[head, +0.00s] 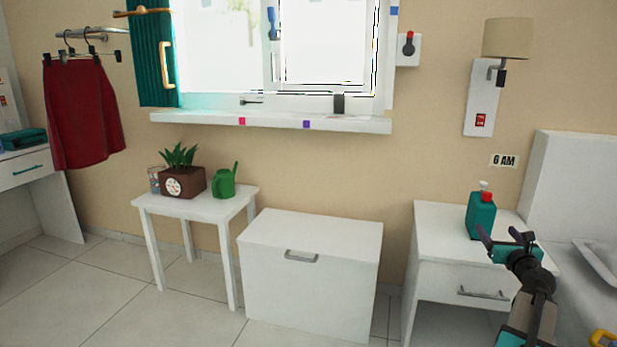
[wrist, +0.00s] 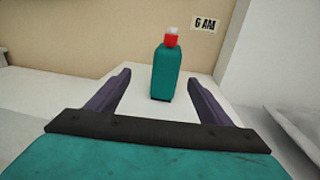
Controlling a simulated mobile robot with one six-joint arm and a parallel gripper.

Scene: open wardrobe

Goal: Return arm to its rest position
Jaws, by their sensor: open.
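My gripper (head: 505,238) is at the right of the head view, in front of the white nightstand (head: 440,240) and its teal bottle (head: 481,216). Its jaws are open and nothing is between them. In the wrist view my gripper (wrist: 155,100) spreads its two dark fingers, with the teal bottle (wrist: 166,72) standing upright beyond them. The bottle has a red and white top and stands on the nightstand, apart from the fingers as far as I can tell.
A bed (head: 580,190) is at the right, close to my arm. A wall lamp (head: 507,38) hangs above the nightstand. A white chest (head: 310,262) and a small table (head: 205,205) with a plant (head: 182,178) and green watering can (head: 224,183) stand left. Tiled floor in front is clear.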

